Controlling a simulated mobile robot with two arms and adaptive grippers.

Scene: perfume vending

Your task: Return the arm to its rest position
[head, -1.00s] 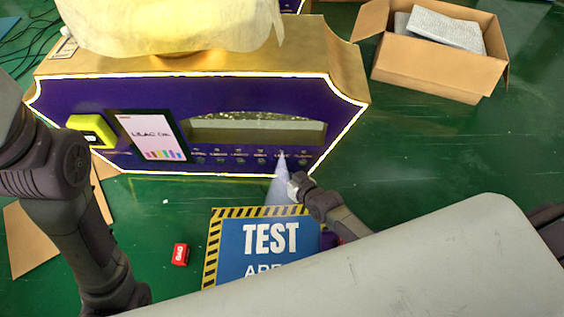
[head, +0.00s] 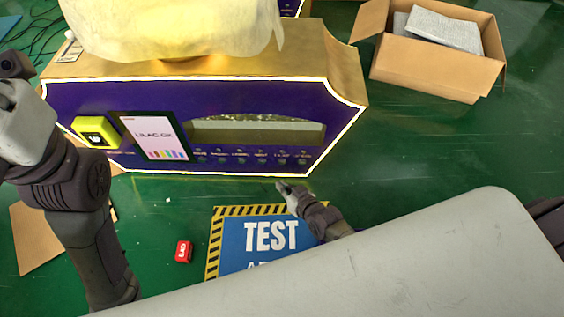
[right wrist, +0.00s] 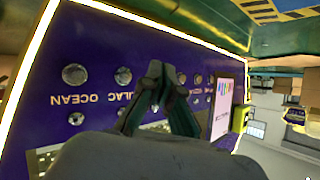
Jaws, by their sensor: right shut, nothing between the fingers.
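The purple and gold perfume vending machine (head: 255,118) stands across the upper middle of the head view. My right gripper (head: 282,186) is in front of its lower edge, apart from the front panel in this view, shut and empty. In the right wrist view my right gripper (right wrist: 156,72) points at the panel's row of round buttons (right wrist: 75,74), with the labels OCEAN and LILAC showing upside down. My left arm (head: 68,185) is raised at the left of the head view. Its gripper cannot be made out.
A blue TEST sign (head: 270,237) with a striped border lies below my right gripper. A small red block (head: 184,251) lies left of it. An open cardboard box (head: 425,65) stands at the upper right. The green floor right of the machine (head: 410,150) is clear.

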